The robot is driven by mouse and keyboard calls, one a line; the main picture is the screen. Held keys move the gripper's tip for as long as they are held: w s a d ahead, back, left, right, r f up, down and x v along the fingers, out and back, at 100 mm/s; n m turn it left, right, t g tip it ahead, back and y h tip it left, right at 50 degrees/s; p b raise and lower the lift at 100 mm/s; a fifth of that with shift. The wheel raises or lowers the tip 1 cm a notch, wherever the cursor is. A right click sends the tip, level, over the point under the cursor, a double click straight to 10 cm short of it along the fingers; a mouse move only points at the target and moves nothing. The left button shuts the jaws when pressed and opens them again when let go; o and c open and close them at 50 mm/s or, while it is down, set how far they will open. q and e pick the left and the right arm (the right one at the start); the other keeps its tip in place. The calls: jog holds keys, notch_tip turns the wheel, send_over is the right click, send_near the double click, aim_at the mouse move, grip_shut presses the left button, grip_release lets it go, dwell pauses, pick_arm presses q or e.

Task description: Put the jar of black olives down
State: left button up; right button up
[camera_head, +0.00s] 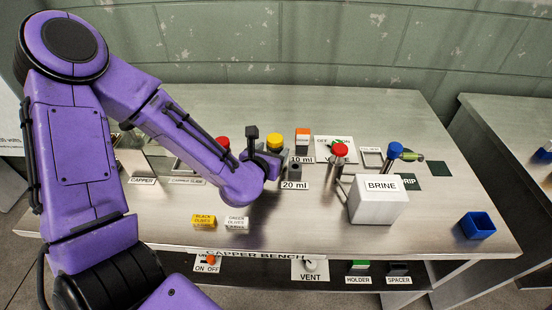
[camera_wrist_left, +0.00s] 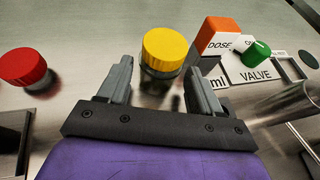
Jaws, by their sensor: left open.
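My left gripper (camera_head: 273,153) is open, with one grey finger on each side of the jar's near side, as the left wrist view (camera_wrist_left: 161,88) shows. A gap shows beside each finger. Most of the jar's body is hidden by the lid and gripper. My right gripper is not in view.
Red-topped items stand left (camera_head: 222,142) and right (camera_head: 340,150). An orange-topped DOSE block (camera_wrist_left: 218,37) and a green VALVE knob (camera_wrist_left: 257,51) are close by. The white BRINE box (camera_head: 378,202) and blue bin (camera_head: 477,225) stand right. The bench's front middle is clear.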

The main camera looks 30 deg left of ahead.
pick_arm(q)
jog(key=shift+w+a, duration=0.15)
jog(key=shift+w, duration=0.2)
jog(key=p+x, duration=0.1)
jog(key=x, duration=0.3)
jog(key=shift+w+r, duration=0.15)
jog(key=shift+w, duration=0.1)
jog(key=shift+s, duration=0.1)
jog(key=shift+r, duration=0.1)
jog(key=c, duration=0.9)
